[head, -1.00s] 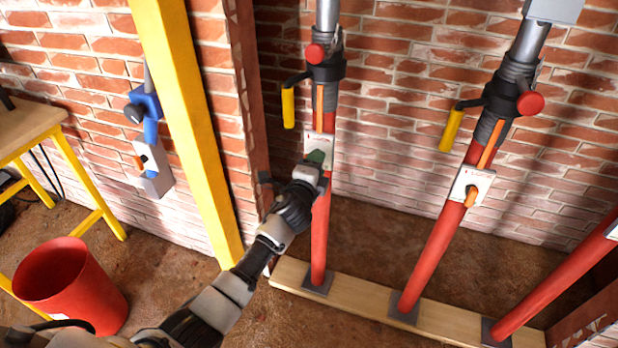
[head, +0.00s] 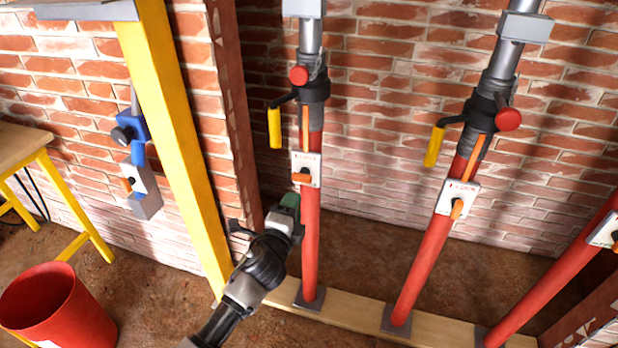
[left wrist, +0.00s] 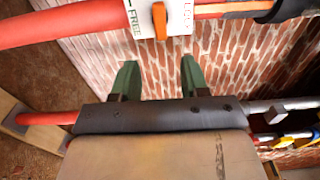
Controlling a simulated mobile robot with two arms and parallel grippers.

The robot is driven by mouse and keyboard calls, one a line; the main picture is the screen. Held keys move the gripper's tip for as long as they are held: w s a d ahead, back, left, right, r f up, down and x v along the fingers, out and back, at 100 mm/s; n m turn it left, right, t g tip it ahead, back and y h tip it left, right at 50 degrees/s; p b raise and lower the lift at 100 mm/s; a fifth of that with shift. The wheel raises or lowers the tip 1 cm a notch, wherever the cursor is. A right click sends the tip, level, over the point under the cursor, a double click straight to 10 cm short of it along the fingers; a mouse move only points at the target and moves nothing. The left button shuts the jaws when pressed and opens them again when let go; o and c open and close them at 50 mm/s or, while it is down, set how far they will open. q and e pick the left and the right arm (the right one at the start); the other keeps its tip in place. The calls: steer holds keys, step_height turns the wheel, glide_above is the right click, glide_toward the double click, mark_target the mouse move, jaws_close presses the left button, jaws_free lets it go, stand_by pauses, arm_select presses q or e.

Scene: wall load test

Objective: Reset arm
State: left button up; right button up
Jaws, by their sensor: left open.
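My left gripper (head: 290,203) is in front of the left red prop (head: 310,240), a little below its white lock plate (head: 306,170). In the left wrist view its two green fingers (left wrist: 158,78) are apart with only brick wall between them. The white plate (left wrist: 160,18) with FREE and LOCK markings and an orange knob (left wrist: 159,20) lies just beyond the fingertips, apart from them. In the head view this plate's orange knob (head: 301,178) points sideways. My right gripper is in neither view.
Two more red props (head: 430,240) (head: 560,275) stand to the right on a wooden plank (head: 350,312). A yellow post (head: 180,140) with a blue clamp (head: 131,135) beside it stands left. A red bucket (head: 60,310) and a wooden-topped table (head: 20,146) are at far left.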

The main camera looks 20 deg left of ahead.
arm_select(q)
steer(key=s+a+f+n+g+p, duration=0.1)
steer(key=s+f+n+g+p, duration=0.15)
steer(key=s+f, duration=0.45)
steer(key=s+a+f+n+g+p, duration=0.1)
steer(key=s+f+n+g+p, duration=0.2)
steer(key=f, duration=0.8)
steer(key=s+a+f+n+g+p, duration=0.1)
steer(key=s+f+n+g, duration=0.25)
steer(key=s+f, duration=0.45)
steer(key=s+f+n+g+p, duration=0.1)
steer(key=s+f, duration=0.3)
steer(key=s, duration=0.7)
steer(key=s+a+f+n+g+p, duration=0.1)
steer(key=s+f+n+g, duration=0.2)
steer(key=s, duration=0.7)
steer(key=s+f+n+g+p, duration=0.2)
steer(key=s+f, duration=0.4)
steer(key=s, duration=0.5)
steer(key=shift+s+a+n+g+y, duration=0.3)
steer(key=shift+n+g, duration=0.3)
steer(key=shift+g, duration=0.4)
